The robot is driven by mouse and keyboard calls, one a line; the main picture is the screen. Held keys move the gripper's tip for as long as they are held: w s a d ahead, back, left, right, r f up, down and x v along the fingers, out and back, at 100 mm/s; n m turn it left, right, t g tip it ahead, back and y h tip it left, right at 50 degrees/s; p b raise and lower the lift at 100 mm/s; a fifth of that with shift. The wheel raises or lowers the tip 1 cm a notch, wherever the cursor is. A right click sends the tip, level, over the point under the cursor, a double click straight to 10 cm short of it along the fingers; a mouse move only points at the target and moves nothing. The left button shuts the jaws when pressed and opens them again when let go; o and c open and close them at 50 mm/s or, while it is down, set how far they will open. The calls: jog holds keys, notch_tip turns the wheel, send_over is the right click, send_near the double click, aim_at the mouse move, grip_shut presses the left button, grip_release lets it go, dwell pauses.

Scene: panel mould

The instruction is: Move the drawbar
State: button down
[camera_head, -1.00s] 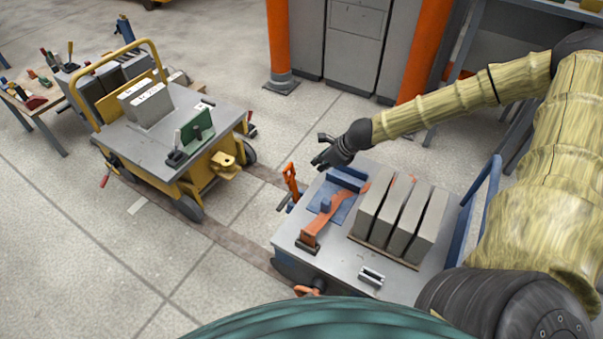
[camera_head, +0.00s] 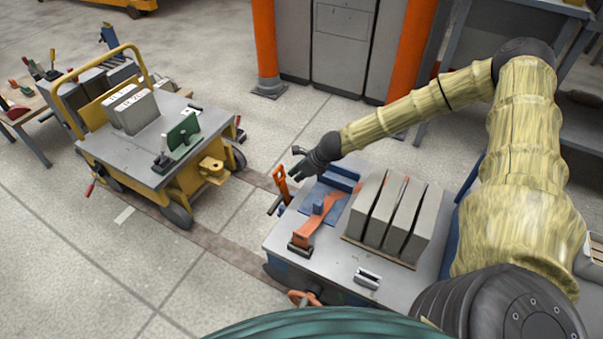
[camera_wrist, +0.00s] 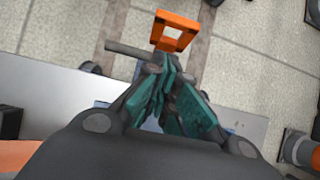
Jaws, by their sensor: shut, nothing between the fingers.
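The drawbar (camera_head: 280,183) has an orange loop handle and stands upright at the far left edge of the grey-topped cart (camera_head: 352,301). In the wrist view the orange loop (camera_wrist: 158,43) shows just beyond my fingertips, with a dark crossbar (camera_wrist: 125,50) beside it. My gripper (camera_head: 296,172) is shut and empty, above and very close to the handle. In the wrist view its teal-padded fingers (camera_wrist: 167,80) hide the lower part of the drawbar. I cannot tell whether the fingers touch it.
The cart carries grey panels (camera_head: 366,208), an orange clamp-like piece (camera_head: 318,221) on a blue plate and a small metal block (camera_head: 367,278). A yellow cart (camera_head: 190,188) stands to the left, with floor between the carts. Orange posts (camera_head: 265,45) rise behind.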

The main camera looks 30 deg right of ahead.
jog(key=w+a, duration=0.1)
jog(key=w+a+f, duration=0.1)
jog(key=w, duration=0.1)
jog(key=shift+w+a+f+b, duration=0.1)
jog(key=shift+w+b, duration=0.2)
jog(key=shift+p, duration=0.45)
jog(key=shift+w+a+h+p, duration=0.2)
jog(key=shift+w+h+p, duration=0.15)
jog(key=shift+p, duration=0.4)
